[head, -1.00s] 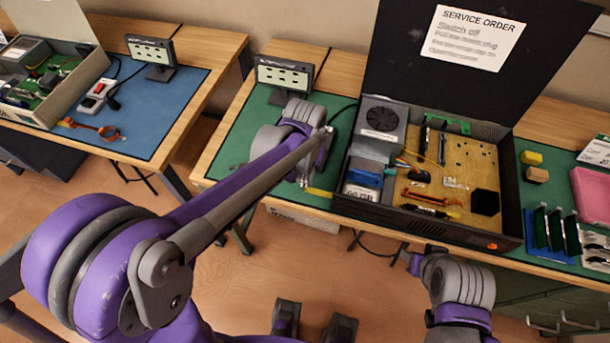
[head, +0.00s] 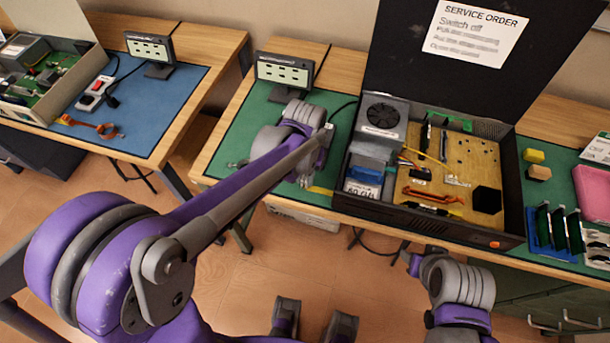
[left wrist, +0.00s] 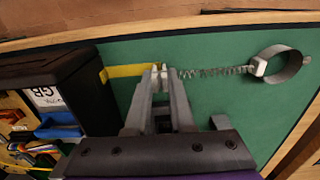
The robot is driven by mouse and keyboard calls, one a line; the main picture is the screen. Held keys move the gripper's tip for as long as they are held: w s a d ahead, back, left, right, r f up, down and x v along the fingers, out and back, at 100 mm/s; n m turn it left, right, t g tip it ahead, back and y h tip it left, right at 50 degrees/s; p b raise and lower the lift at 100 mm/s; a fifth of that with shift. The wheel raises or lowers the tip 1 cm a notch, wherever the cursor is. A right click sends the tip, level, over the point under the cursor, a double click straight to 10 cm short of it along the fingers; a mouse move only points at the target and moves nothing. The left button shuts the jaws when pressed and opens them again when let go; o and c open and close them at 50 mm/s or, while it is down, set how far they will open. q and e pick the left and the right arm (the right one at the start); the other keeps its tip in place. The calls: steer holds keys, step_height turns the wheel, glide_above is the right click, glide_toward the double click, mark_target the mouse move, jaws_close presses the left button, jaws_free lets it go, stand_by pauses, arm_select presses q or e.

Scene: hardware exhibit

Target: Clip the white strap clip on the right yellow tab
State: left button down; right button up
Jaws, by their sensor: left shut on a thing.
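A yellow tab (left wrist: 128,71) sticks out from the side of the black case (left wrist: 88,90) in the left wrist view. It also shows in the head view (head: 320,190). My left gripper (left wrist: 159,74) is shut at the tab's outer end. A small pale piece, the white strap clip (left wrist: 158,68), shows between its fingertips, mostly hidden. I cannot tell whether the clip sits around the tab or only beside it. A coiled cord (left wrist: 210,72) runs from the fingertips to a grey wrist band (left wrist: 282,66). In the head view my left gripper (head: 305,180) is partly hidden by its arm.
A socket strip display (head: 284,73) stands behind my left gripper. A pink tray (head: 592,195) and several cards are at the right.

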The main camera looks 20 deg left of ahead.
mark_target(305, 178)
arm_select(q)
steer(key=shift+f+b, duration=0.3)
steer(key=shift+f, duration=0.15)
steer(key=c, duration=0.7)
jaws_free()
steer(key=o, duration=0.3)
steer(key=shift+r+p, duration=0.45)
steer(key=shift+r, duration=0.25)
stand_by(0.5)
steer(key=shift+r+p, duration=1.8)
steer(key=shift+r, duration=1.15)
